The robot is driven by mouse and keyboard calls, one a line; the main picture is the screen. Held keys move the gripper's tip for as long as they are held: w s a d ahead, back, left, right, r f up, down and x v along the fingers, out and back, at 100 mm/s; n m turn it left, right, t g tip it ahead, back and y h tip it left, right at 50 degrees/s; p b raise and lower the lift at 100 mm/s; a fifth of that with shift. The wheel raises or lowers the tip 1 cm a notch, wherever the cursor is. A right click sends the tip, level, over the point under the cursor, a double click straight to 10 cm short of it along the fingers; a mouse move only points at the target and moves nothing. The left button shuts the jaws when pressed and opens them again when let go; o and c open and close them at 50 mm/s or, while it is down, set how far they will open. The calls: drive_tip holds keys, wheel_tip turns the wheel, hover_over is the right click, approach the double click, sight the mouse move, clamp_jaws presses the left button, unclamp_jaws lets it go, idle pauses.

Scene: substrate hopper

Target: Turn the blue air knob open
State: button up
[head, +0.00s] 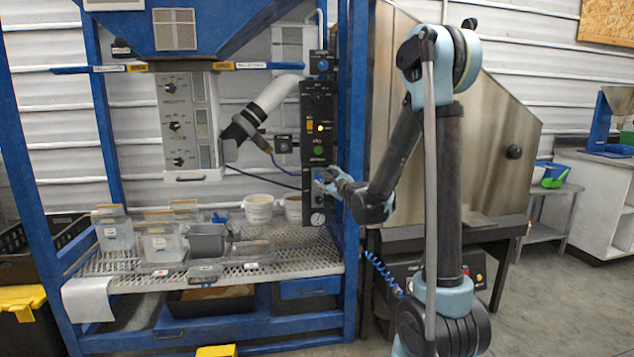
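My gripper (325,179) is at the lower part of the black control panel (316,105), in front of a small blue-grey plate (318,199). Another blue fitting (321,65) is at the top of the panel. The fingers are too small to show whether they are open, shut, or touching a knob.
The blue frame post (353,120) stands close beside my forearm. Clear bins (160,243), a grey tub (207,241) and white cups (258,208) stand on the perforated shelf (290,262). A steel cabinet (500,150) is behind my arm.

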sight(318, 178)
drive_tip(key=w+a+f+m+t+h, duration=0.1)
drive_tip(key=w+f+m+t+h, duration=0.15)
drive_tip(key=w+f+m, duration=0.45)
drive_tip(key=shift+m+g, duration=0.4)
drive_tip(key=shift+g, duration=0.05)
drive_tip(key=x, duration=1.5)
drive_tip(key=shift+w+a+r, duration=0.15)
drive_tip(key=shift+w+r, duration=0.1)
drive_tip(key=shift+r, duration=0.15)
drive_tip(key=shift+c, duration=0.4)
drive_tip(key=c, duration=1)
drive_tip(key=shift+o, duration=0.2)
drive_tip(key=shift+s+a, duration=0.1)
drive_tip(key=shift+a, duration=0.4)
drive_tip(key=shift+d+n, duration=0.3)
drive_tip(key=shift+d, duration=0.05)
drive_tip(key=shift+c, duration=0.2)
